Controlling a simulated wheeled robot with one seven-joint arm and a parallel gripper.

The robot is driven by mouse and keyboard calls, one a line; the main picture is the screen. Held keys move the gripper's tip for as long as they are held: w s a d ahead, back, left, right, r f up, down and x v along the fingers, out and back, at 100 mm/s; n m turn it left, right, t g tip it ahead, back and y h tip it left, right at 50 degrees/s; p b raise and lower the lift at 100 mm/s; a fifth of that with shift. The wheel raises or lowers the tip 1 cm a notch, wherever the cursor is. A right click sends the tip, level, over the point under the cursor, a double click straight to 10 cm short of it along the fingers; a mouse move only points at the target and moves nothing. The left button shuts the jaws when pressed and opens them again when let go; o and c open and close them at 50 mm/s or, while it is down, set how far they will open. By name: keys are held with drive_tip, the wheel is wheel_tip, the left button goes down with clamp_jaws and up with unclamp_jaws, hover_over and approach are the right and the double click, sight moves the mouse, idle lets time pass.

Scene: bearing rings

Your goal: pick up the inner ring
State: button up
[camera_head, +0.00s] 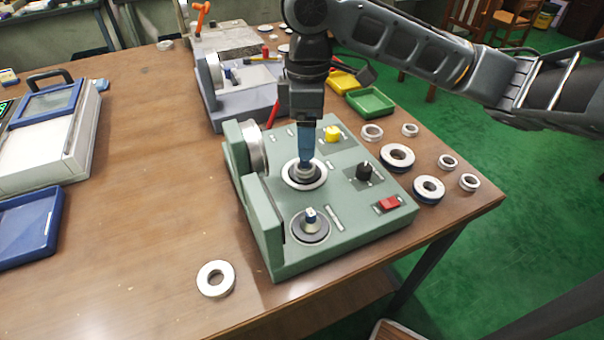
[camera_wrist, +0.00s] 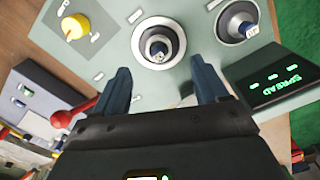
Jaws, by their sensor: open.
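My gripper (camera_head: 305,158) points down over the middle post of the green bearing machine (camera_head: 345,225). In the wrist view its two blue fingers (camera_wrist: 160,64) are spread, with nothing between them. A pale ring (camera_head: 304,183) lies around the base of the middle post; the ring also shows in the wrist view (camera_wrist: 139,48), just beyond the fingertips. The second post (camera_head: 310,214) stands on a dark round seat nearer the front. Small silver rings (camera_head: 372,131) and larger dark-edged rings (camera_head: 397,155) lie on the table to the right. I cannot tell which is the inner ring.
A yellow knob (camera_head: 332,133), a black knob (camera_head: 364,171) and a red switch (camera_head: 390,203) stick up from the machine. A lone ring (camera_head: 216,278) lies at the front left. Green (camera_head: 370,102) and yellow trays stand behind. The table's left middle is clear.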

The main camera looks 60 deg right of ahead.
wheel_tip(320, 180, down, 7)
drive_tip(key=shift+w+f, duration=0.15)
drive_tip(key=shift+f, duration=0.05)
idle(0.3)
drive_tip(key=shift+c, duration=0.2)
drive_tip(key=c, duration=1.2)
drive_tip(key=shift+r, duration=0.15)
